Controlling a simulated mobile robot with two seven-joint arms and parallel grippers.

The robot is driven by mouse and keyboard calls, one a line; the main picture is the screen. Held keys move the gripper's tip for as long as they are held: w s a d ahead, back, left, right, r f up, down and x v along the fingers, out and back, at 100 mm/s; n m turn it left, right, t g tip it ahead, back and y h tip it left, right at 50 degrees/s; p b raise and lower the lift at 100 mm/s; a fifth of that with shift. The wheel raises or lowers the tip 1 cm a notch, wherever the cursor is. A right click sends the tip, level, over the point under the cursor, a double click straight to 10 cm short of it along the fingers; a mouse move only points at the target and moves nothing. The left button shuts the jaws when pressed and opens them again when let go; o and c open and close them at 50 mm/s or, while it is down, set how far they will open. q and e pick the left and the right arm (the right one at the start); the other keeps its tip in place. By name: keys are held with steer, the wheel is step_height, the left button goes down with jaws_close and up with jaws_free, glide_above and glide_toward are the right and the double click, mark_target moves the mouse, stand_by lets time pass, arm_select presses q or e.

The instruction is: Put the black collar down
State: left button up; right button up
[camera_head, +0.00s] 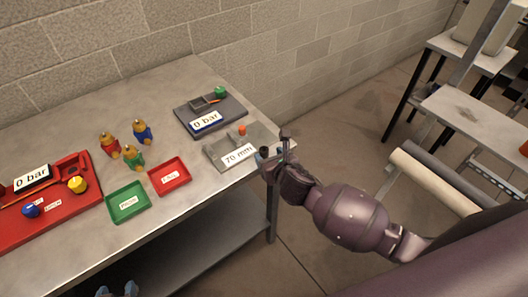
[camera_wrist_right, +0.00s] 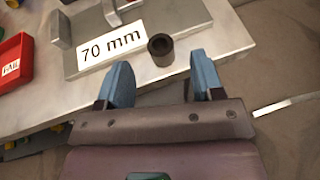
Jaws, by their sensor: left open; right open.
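The black collar (camera_wrist_right: 161,49) is a short dark ring. It stands upright at the edge of the grey 70 mm gauge plate (camera_wrist_right: 186,18), beside the 70 mm label, near the table's edge. In the head view the collar (camera_head: 264,151) shows small beside my right gripper (camera_head: 273,150). My right gripper is open, and in the right wrist view the collar lies just beyond and between its blue fingertips, apart from both. My left gripper (camera_head: 117,290) is open at the bottom edge of the head view, mostly cut off, with nothing visible in it.
A green tray (camera_head: 127,211) and a red tray (camera_head: 186,181) lie on the metal table (camera_head: 60,133). Several gold-topped coloured fittings (camera_head: 133,155) stand behind them. A dark 0 bar plate (camera_head: 232,110) is at the back, a red 0 bar base (camera_head: 88,202) at left.

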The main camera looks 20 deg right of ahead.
mark_target(265, 151)
steer(key=shift+x, duration=1.75)
steer(key=shift+r, duration=0.1)
steer(key=c, duration=1.1)
